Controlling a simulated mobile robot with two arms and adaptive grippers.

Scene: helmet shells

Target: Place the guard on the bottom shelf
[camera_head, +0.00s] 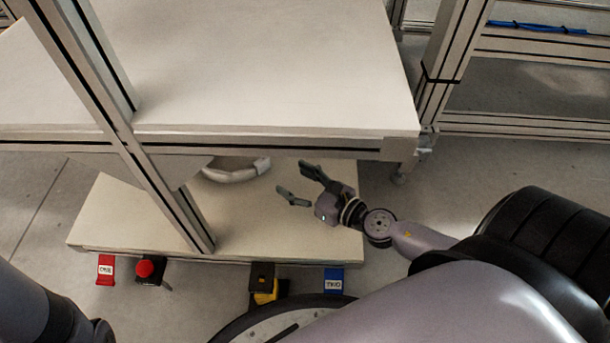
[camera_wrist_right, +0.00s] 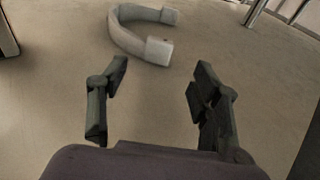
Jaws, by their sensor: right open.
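The guard (camera_head: 235,174) is a pale, curved, U-shaped piece. It lies on the bottom shelf (camera_head: 300,233), partly hidden in the head view by the upper shelf's front edge. In the right wrist view the whole curve of the guard (camera_wrist_right: 128,35) shows, lying flat beyond the fingertips. My right gripper (camera_head: 301,185) is open and empty over the right part of the bottom shelf, to the right of the guard and apart from it. Its two dark fingers (camera_wrist_right: 160,68) stand wide apart in the right wrist view. My left gripper is not seen; only part of my left arm shows at lower left.
The upper shelf (camera_head: 270,80) is bare and overhangs the bottom one. A metal post (camera_head: 130,135) crosses in front at left. Red (camera_head: 105,268) and blue (camera_head: 334,280) labelled blocks and a red button (camera_head: 146,268) sit along the bottom shelf's front edge.

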